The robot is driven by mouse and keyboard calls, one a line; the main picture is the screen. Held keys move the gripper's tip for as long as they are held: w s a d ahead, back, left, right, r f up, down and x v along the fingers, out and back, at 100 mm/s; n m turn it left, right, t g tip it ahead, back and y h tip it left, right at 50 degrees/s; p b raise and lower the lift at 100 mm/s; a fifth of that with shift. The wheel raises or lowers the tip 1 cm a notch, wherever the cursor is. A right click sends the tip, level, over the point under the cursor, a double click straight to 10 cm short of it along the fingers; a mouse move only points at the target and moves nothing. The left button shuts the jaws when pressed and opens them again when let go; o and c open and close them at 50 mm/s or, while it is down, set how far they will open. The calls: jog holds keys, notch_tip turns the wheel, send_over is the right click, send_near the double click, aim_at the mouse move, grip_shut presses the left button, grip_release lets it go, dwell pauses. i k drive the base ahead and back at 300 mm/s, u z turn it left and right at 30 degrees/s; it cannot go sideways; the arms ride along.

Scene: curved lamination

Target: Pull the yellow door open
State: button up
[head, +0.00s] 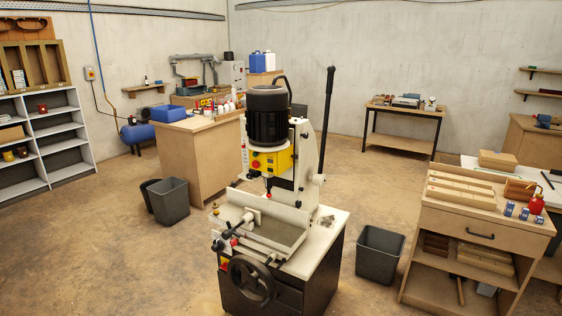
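I cannot make out a yellow door in the head view. The clearest yellow surface is the control panel (270,161) on the front of the drilling or milling machine (268,115), in the middle of the view. I cannot tell whether this panel is a door. A smaller yellow patch is low on the machine's left front, by the handwheel (250,281). My gripper and arm are not in view.
Dark bins stand at the machine's left (169,201) and right (380,254). A wooden cabinet (455,218) is at the right, a workbench (190,155) behind left, and a grey shelf (45,135) far left. Floor is clear at the front left.

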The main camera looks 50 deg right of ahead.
aim_at(286, 157)
jog(key=u, duration=0.75)
jog(key=k, duration=1.4)
jog(key=z, duration=1.25)
jog(key=i, duration=0.6)
jog(key=u, duration=0.25)
